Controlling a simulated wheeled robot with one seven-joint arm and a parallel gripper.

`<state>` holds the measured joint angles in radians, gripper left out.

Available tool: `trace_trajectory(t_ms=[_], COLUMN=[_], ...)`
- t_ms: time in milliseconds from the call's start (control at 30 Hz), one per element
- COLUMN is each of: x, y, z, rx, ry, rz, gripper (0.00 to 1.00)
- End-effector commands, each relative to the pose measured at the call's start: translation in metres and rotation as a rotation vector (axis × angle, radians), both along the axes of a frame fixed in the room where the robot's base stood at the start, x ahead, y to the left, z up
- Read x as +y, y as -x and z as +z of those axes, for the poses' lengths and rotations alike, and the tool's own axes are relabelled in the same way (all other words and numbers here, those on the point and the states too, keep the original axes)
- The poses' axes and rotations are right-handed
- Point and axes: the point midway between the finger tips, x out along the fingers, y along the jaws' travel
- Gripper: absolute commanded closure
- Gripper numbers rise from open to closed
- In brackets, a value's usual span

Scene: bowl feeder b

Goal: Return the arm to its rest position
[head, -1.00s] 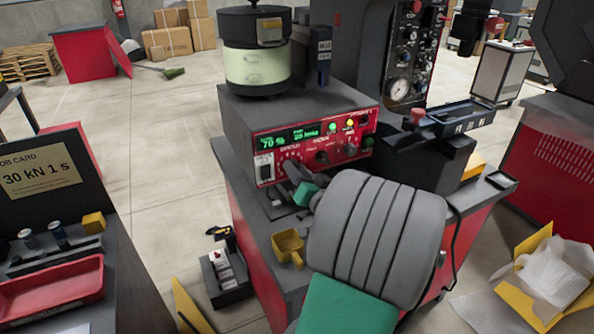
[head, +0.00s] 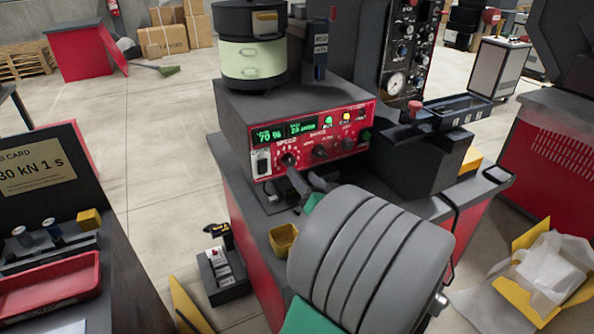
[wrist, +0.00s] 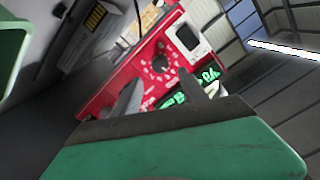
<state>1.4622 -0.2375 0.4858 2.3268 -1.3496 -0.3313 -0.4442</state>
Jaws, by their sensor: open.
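My gripper (head: 306,186) is in front of the red control panel (head: 310,136) of the feeder's control box, partly hidden behind my grey arm in the head view. In the wrist view my gripper (wrist: 165,97) shows two grey fingers standing apart, with nothing between them. Behind them are the panel (wrist: 150,68), its knobs, white switch and lit green display, tilted in that view. Any gap between fingertips and panel is hard to judge.
The bowl feeder (head: 251,60) stands on the control box. A dark linear track (head: 455,112) lies to its right. A red tray (head: 50,285) is at left.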

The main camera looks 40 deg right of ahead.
Motion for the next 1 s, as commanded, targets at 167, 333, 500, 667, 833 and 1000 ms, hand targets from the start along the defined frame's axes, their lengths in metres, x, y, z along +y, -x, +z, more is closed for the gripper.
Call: trace_trajectory(t_ms=[167, 333, 500, 667, 833, 1000], x=[0.005, 0.005, 0.005, 0.032, 0.136, 0.221], y=[0.016, 0.017, 0.016, -0.005, -0.050, -0.041], z=[0.000, 0.000, 0.000, -0.005, -0.040, -0.063], rx=[-0.001, 0.000, 0.000, 0.077, 0.418, 0.797], ry=[0.000, 0.000, 0.000, 0.008, 0.055, 0.144], rz=[0.000, 0.001, 0.001, 0.092, 0.402, 0.606], gripper=[0.49, 0.49, 0.49, 0.49, 0.49, 0.49])
